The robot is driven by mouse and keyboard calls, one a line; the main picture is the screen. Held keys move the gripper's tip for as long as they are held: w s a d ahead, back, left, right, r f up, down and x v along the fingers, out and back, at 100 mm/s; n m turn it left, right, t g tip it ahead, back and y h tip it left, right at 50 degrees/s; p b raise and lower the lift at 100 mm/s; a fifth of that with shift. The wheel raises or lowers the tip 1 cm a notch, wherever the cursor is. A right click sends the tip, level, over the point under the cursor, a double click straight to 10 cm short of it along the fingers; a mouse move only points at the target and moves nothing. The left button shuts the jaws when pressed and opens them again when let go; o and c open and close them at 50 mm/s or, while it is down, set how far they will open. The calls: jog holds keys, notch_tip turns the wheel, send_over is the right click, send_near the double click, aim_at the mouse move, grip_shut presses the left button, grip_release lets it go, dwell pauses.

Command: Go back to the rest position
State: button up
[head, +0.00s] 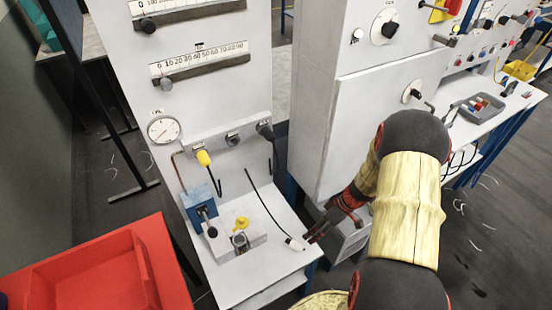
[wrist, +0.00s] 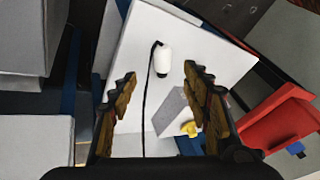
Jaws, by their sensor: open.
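My gripper (head: 316,233) is at the right edge of the low white shelf (head: 215,275) in the head view. A white plug (head: 294,244) on a black cable (head: 266,207) lies near that edge, just left of my fingertips. In the wrist view, my gripper (wrist: 160,76) is open with nothing held between its fingers. The white plug (wrist: 162,60) shows beyond and between the fingertips, seemingly apart from them. My arm reaches in from the lower right of the head view.
On the shelf stand a blue block (head: 199,204) and a white block with a yellow knob (head: 241,223). A red tray (head: 85,275) is at lower left. A tall white cabinet (head: 340,95) stands close behind my arm. A grey tray (head: 482,108) sits at far right.

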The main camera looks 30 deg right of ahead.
jog(key=s+a+r+m+g, duration=0.1)
jog(key=s+a+r+m, duration=0.1)
jog(key=s+m, duration=0.4)
jog(key=s+a+r+t+h, duration=0.1)
jog(key=a+r, duration=0.4)
jog(key=r, duration=0.7)
jog(key=s+a+r+t+h, duration=0.1)
jog(key=a+r, duration=0.5)
jog(key=r, duration=0.7)
jog(key=s+a+r+t+h, duration=0.1)
jog(key=a+r, duration=0.4)
jog(key=r, duration=0.7)
jog(key=shift+a+r+t+h, duration=0.4)
jog(key=shift+t+h, duration=0.4)
jog(key=shift+h, duration=0.4)
